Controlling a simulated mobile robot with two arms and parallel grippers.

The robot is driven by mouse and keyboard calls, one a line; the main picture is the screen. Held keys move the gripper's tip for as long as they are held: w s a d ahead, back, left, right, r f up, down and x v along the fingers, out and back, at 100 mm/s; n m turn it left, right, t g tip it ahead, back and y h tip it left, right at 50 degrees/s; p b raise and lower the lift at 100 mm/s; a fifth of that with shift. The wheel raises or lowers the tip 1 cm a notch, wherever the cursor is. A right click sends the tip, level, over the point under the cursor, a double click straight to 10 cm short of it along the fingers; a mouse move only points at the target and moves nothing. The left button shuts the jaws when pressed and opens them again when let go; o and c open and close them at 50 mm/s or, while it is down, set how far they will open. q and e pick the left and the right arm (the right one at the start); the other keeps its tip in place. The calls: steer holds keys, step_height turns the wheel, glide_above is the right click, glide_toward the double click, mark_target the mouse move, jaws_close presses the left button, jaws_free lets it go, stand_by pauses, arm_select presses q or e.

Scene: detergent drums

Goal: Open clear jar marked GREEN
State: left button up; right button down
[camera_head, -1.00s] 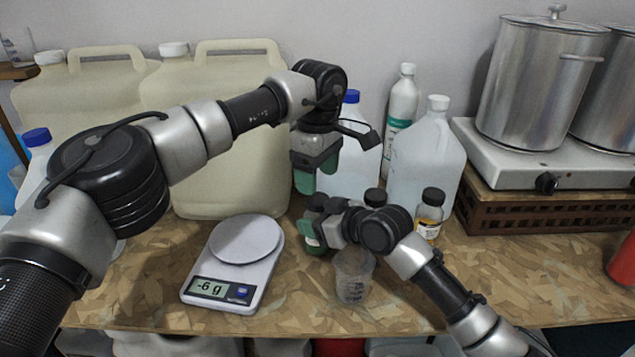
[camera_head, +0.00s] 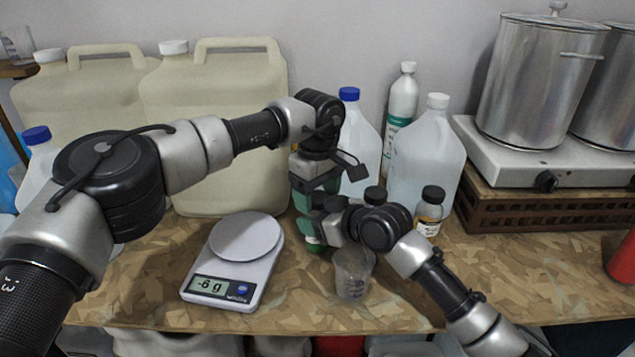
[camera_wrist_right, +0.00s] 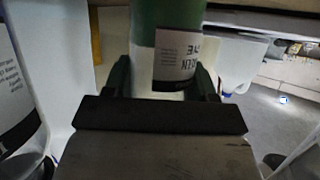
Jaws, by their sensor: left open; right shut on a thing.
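In the head view only a small lower part of the jar (camera_head: 314,241) shows. My right gripper (camera_wrist_right: 163,82) is shut around the jar's body; its fingers show on both sides of it. In the head view my right gripper (camera_head: 327,226) comes in from the right. My left gripper (camera_head: 316,203) is open and points down at the jar's top, with its fingers around the lid area. The lid is hidden, so contact cannot be told.
A kitchen scale (camera_head: 232,262) reading -6 g lies to the left. A clear plastic beaker (camera_head: 352,274) stands just in front of my right gripper. A small dark-capped bottle (camera_head: 430,211) and large jugs (camera_head: 427,155) stand behind.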

arm_select(q)
steer(key=c, duration=0.9)
steer(key=shift+n, duration=1.7)
steer(key=shift+c, duration=0.3)
steer(key=o, duration=1)
